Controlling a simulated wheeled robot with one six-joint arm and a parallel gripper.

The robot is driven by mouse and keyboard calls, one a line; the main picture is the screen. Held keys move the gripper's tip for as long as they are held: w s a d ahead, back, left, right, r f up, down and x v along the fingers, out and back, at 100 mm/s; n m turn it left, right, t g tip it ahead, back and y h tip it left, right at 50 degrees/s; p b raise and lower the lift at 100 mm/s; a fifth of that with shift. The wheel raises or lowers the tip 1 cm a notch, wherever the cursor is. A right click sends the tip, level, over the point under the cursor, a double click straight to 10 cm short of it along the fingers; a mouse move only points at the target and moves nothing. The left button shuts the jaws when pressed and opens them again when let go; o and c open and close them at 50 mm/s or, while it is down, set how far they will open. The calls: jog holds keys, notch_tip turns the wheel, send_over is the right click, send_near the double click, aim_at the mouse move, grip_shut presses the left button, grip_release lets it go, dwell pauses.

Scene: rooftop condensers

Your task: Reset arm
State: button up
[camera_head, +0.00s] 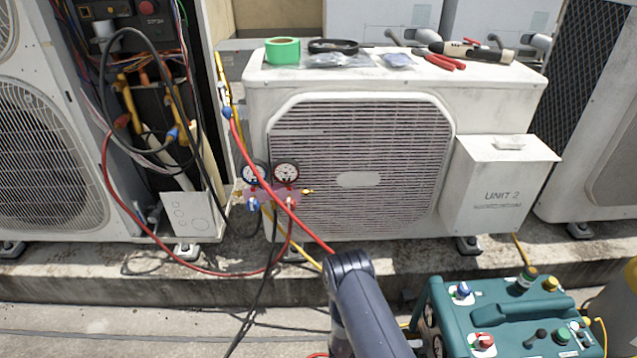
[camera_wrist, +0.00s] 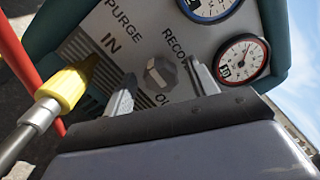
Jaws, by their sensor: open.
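My gripper (camera_wrist: 160,82) shows in the wrist view with its two grey fingers apart. The fingers stand on either side of a grey rotary knob (camera_wrist: 158,74) on a panel marked PURGE, IN and RECO; I cannot tell if they touch it. Nothing is visibly held. In the head view my arm rises at the bottom centre, and the gripper itself is hidden there. The teal recovery machine (camera_head: 505,312) stands at the lower right of the head view, beside my arm.
A yellow hose fitting (camera_wrist: 66,88) and a red hose (camera_wrist: 22,58) are close left of the fingers. A red-rimmed gauge (camera_wrist: 241,61) is at right. A manifold gauge set (camera_head: 270,182) hangs before the Unit 2 condenser (camera_head: 480,95), with hoses (camera_head: 300,222) running near my arm.

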dwell(0.3)
jog(key=a+p, duration=0.2)
jog(key=a, duration=0.9)
jog(key=d+m+b, duration=0.1)
jog(key=d+m, duration=0.8)
jog(key=m, duration=0.8)
jog(key=shift+s, duration=0.2)
dwell(0.8)
jog(key=shift+r, duration=0.15)
